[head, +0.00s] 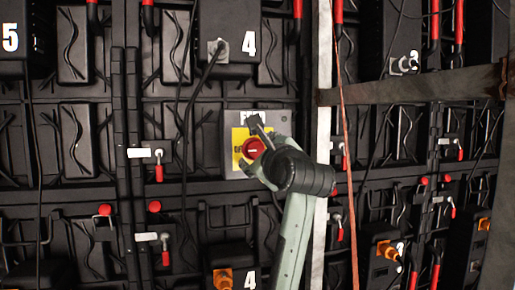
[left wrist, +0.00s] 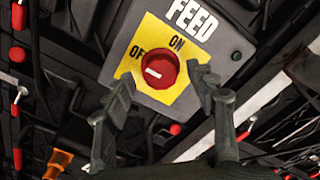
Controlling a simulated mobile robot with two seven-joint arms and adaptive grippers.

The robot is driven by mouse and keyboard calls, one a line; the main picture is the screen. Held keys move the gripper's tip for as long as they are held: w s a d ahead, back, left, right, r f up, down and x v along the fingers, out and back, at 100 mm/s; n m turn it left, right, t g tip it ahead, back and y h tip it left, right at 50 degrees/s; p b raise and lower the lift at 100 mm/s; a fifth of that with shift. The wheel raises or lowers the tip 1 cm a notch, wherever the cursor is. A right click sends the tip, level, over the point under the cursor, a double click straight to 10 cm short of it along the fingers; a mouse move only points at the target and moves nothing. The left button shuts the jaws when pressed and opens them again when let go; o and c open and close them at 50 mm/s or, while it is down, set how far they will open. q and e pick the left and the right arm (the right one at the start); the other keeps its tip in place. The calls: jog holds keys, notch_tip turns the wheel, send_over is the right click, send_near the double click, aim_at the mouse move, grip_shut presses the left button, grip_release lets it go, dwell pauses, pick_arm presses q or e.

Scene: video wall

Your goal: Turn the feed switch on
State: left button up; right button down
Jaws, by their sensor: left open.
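The feed switch is a red round knob (head: 253,148) on a yellow plate on a grey box (head: 227,150). In the left wrist view the knob (left wrist: 154,70) sits at upper centre, with "ON" above right and "OFF" to its left. The knob's white mark lies on its left part, on the OFF side. My left gripper (left wrist: 165,84) is open, its two fingers on either side of the knob's lower part, with gaps to the knob in the picture. In the head view my left gripper (head: 252,146) partly covers the plate. My right gripper is not in view.
Black wall panels with hanging cables surround the box. A pale vertical post (head: 323,120) and a horizontal beam (head: 420,88) stand just right of it. An orange cable (head: 347,150) hangs beside the post. Red-handled latches (head: 159,170) dot the frame.

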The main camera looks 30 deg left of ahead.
pick_arm(q)
jog(key=shift+w+a, duration=0.35)
jog(key=shift+a, duration=0.05)
jog(key=shift+c, duration=0.3)
jog(key=c, duration=1.1)
